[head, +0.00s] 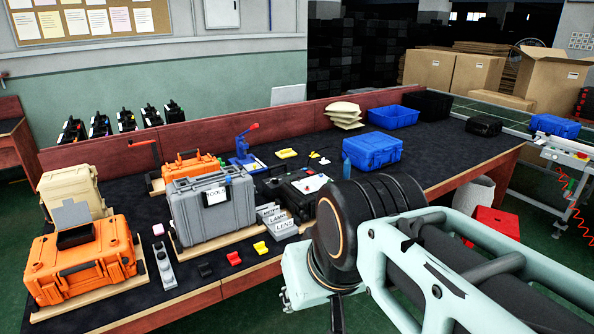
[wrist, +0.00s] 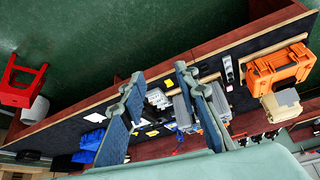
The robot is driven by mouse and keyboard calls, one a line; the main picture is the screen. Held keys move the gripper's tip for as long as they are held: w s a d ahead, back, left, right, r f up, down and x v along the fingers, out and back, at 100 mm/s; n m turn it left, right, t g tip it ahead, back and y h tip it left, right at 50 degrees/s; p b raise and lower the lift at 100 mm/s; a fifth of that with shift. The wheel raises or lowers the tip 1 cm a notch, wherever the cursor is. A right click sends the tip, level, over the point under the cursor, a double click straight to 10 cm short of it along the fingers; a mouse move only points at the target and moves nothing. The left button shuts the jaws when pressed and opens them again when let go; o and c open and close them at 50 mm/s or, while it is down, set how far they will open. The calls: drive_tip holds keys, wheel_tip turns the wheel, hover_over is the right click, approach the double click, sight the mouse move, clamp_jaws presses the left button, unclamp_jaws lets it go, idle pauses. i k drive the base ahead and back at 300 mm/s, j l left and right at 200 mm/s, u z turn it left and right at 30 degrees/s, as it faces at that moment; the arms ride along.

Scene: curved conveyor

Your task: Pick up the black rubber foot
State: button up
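A small black piece (head: 206,269) lies on the dark bench mat near the front edge, left of a red piece (head: 234,258) and a yellow piece (head: 261,247). It may be the black rubber foot, but it is too small to be sure. Other small dark bits lie farther back. In the wrist view I cannot pick the foot out against the dark mat. My gripper (wrist: 160,85) shows there with its two fingers spread and nothing between them, above the bench. In the head view my arm hides the fingers and part of the bench's front edge.
An orange case (head: 80,262), a grey tool case (head: 212,210) and labelled bins (head: 277,222) stand around the small pieces. A blue case (head: 372,151) is farther right. A red stool (head: 497,222) and white bin (head: 474,191) stand by the bench. Floor in front is clear.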

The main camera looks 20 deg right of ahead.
sight(161, 255)
drive_tip(key=i+l+z, duration=0.25)
drive_tip(key=z, duration=0.2)
drive_tip(key=i+l+z, duration=0.1)
drive_tip(key=i+z, duration=0.45)
drive_tip(key=i, duration=0.7)
drive_tip(key=k+j+u, duration=0.1)
drive_tip(key=u, duration=2.4)
drive_tip(key=k+j, duration=0.25)
